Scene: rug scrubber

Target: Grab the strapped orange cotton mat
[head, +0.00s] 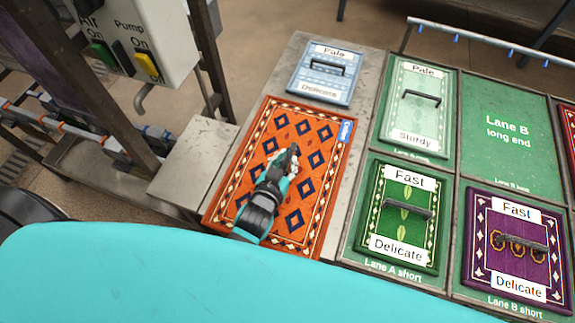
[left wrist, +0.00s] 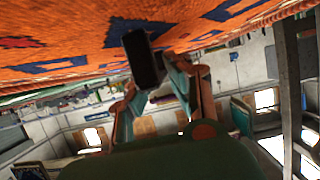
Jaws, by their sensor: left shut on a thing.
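The orange mat (head: 318,205), with dark blue diamonds, a cream-patterned border and a blue tag at its upper right corner, appears to lie flat on the grey bench in the head view. My left gripper (head: 290,160) is over the mat's middle, shut. In the left wrist view the orange mat (left wrist: 60,45) fills the top, and a dark strap handle (left wrist: 143,60) reaches from it to my left gripper's fingertips (left wrist: 155,88). The fingers hide part of the grip. My right gripper is not in view.
A light blue mat (head: 325,70) lies behind the orange one. Green mats (head: 415,105) (head: 382,235) and a purple mat (head: 487,265) with handles lie to the right. A switch box (head: 150,25) stands at upper left. A bare grey ledge (head: 195,160) is left of the orange mat.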

